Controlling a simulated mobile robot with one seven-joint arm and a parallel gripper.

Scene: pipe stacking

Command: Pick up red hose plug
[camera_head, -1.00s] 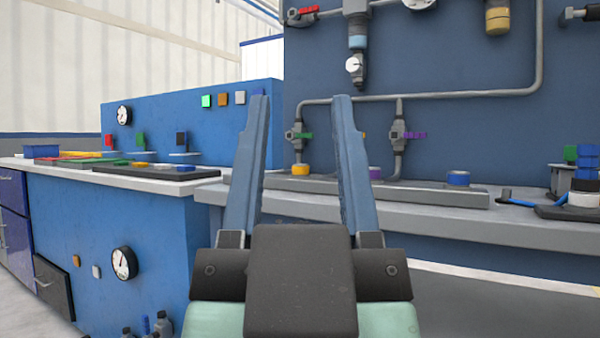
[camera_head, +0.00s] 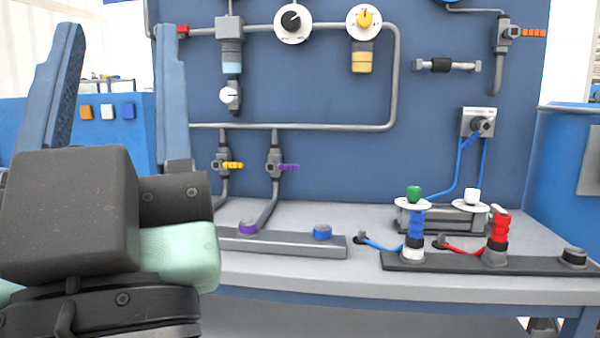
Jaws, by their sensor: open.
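The red hose plug (camera_head: 499,227) stands upright on the dark base strip (camera_head: 420,262) at the right of the bench. A red hose (camera_head: 462,249) runs to it from the left. My gripper (camera_head: 115,60) is at the left of the view, with its two blue fingers pointing up and spread apart. It is open with nothing between the fingers, well to the left of the red plug and apart from it.
A blue plug (camera_head: 416,228) stands on the same strip, left of the red one. Behind them are two white discs with green and white knobs (camera_head: 414,194). A grey block (camera_head: 285,243) with purple and blue caps lies on the bench (camera_head: 300,268). Pipes and valves cover the blue wall.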

